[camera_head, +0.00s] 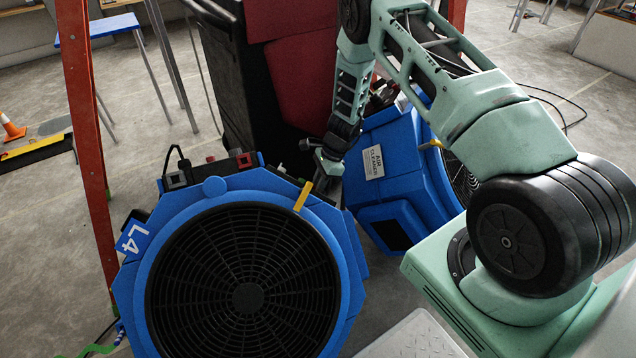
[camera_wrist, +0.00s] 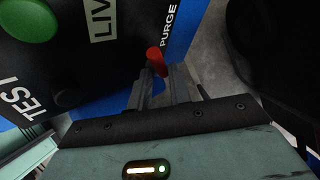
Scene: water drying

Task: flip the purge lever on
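In the head view my gripper (camera_head: 325,170) is at the upper right edge of the large round blue fan unit (camera_head: 345,235). The lever cannot be made out there.
The wrist view shows a dark panel with a green button (camera_wrist: 27,18) and a TEST label (camera_wrist: 20,100). In the head view, a second blue unit (camera_head: 395,185) stands close to the right, a dark red-and-black cart (camera_head: 240,90) behind, and an orange post (camera_head: 85,130) left.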

